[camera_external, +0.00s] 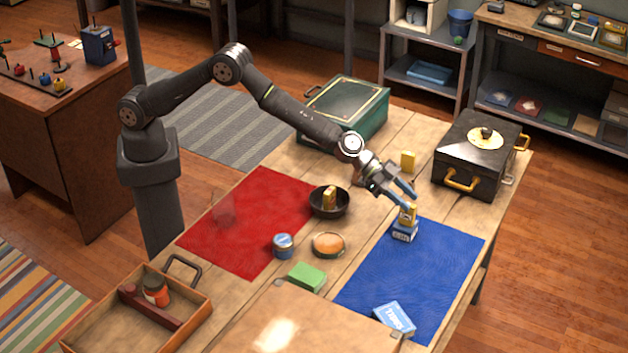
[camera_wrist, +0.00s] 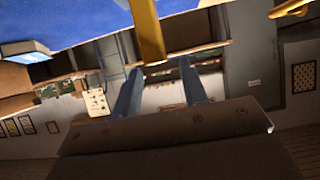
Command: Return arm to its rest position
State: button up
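My gripper (camera_external: 408,199) is at the end of my arm, which reaches across the table to the blue mat (camera_external: 440,262). Its two fingers are spread apart in the wrist view (camera_wrist: 160,75), with nothing clamped between them. A yellow block (camera_external: 407,215) stands on a small blue-and-white box (camera_external: 404,232) at the blue mat's upper left, just below the fingertips. In the wrist view the yellow block (camera_wrist: 147,30) shows just beyond the fingertips; I cannot tell whether they touch it.
The wooden table holds a black bowl (camera_external: 319,204) with a yellow piece, a blue tin (camera_external: 283,246), a green block (camera_external: 307,277), a green case (camera_external: 360,115), a black box (camera_external: 470,168) and a wooden tray (camera_external: 197,308). The red mat (camera_external: 235,218) is mostly clear.

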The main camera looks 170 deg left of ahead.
jog(key=shift+r, duration=0.55)
jog(key=w+d+r, duration=0.3)
jog(key=d+r, duration=0.4)
jog(key=d, duration=0.4)
jog(key=shift+w+d+r, duration=0.2)
jog(key=shift+d+r, duration=0.15)
jog(key=shift+r, duration=0.05)
jog(key=shift+o, duration=0.2)
